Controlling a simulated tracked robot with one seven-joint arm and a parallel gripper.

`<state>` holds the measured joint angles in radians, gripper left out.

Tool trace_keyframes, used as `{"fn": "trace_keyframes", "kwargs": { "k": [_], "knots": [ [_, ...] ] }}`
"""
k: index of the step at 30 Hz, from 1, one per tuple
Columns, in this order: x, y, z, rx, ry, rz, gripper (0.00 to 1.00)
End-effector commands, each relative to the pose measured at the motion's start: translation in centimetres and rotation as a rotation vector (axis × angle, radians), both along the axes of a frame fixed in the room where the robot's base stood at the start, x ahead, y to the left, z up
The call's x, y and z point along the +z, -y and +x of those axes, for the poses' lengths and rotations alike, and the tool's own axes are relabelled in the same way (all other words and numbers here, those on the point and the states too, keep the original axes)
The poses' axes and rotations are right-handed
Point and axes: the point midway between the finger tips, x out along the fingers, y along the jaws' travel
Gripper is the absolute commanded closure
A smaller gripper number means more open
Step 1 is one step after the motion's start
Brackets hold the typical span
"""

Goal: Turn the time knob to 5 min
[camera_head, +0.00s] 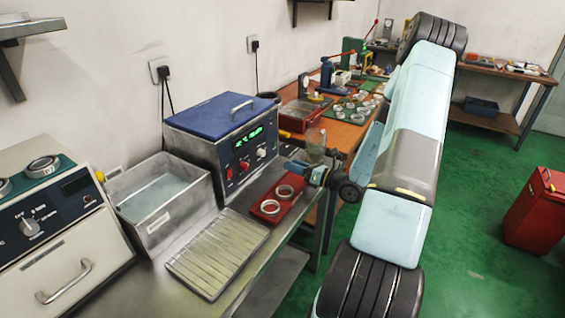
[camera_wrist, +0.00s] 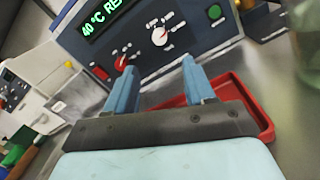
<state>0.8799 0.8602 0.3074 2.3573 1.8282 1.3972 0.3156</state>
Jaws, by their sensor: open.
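The cleaner with a blue lid (camera_head: 222,112) has a dark front panel with a green-lit display (camera_head: 248,137); the display reads "40 °C" and more in the wrist view (camera_wrist: 104,17). A white knob (camera_wrist: 159,36) with marks around it sits on the panel, and also shows in the head view (camera_head: 261,152). A red knob (camera_wrist: 121,62) is lower left of it. The labels are too small to read, so I cannot tell which is the time knob or its setting. My gripper (camera_wrist: 158,68) is open and empty, facing the panel below the white knob, apart from it.
A red tray (camera_head: 254,209) with two rings lies below the panel, near my gripper. A ribbed metal tray (camera_head: 218,262), an open water basin (camera_head: 147,213) and an oven-like box (camera_head: 62,247) stand to the left. A green button (camera_wrist: 214,11) is right of the white knob.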

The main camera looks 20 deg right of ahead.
Motion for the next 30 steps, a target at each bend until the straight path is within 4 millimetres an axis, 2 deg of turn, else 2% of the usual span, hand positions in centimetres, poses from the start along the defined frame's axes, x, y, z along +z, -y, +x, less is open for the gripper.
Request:
{"fn": "trace_keyframes", "kwargs": {
  "k": [7, 20, 30],
  "knots": [
    [-0.1, 1.6, -2.1, -0.002, -0.001, 0.000, 0.46],
    [-0.1, 1.7, -2.3, 0.000, 0.003, -0.005, 0.46],
    [0.1, 1.0, -2.0, -0.018, 0.160, -0.267, 0.46]
  ]
}}
